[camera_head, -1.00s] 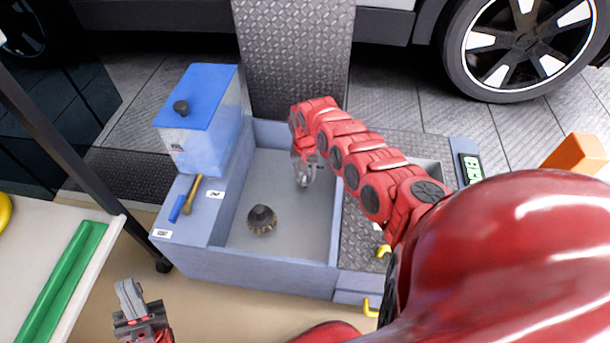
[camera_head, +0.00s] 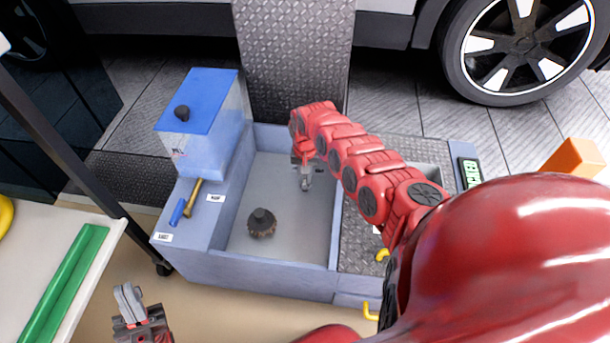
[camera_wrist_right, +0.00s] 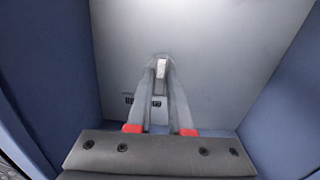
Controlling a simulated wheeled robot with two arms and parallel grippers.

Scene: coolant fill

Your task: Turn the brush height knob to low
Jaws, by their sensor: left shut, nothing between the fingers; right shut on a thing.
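The brush height knob (camera_wrist_right: 161,70) is a small grey piece with a pale strip, inside the grey basin (camera_head: 285,185). My right gripper (camera_head: 306,186) reaches down into the basin and is shut on it. In the right wrist view the two fingers (camera_wrist_right: 160,82) converge on the knob and hide part of it. Small labels (camera_wrist_right: 156,103) sit beside the fingers, too small to read. My left gripper (camera_head: 130,305) is shut and empty at the lower left, outside the basin.
A dark round brush (camera_head: 262,223) stands in the basin left of my right gripper. A table (camera_head: 95,265) with a green bar is far left.

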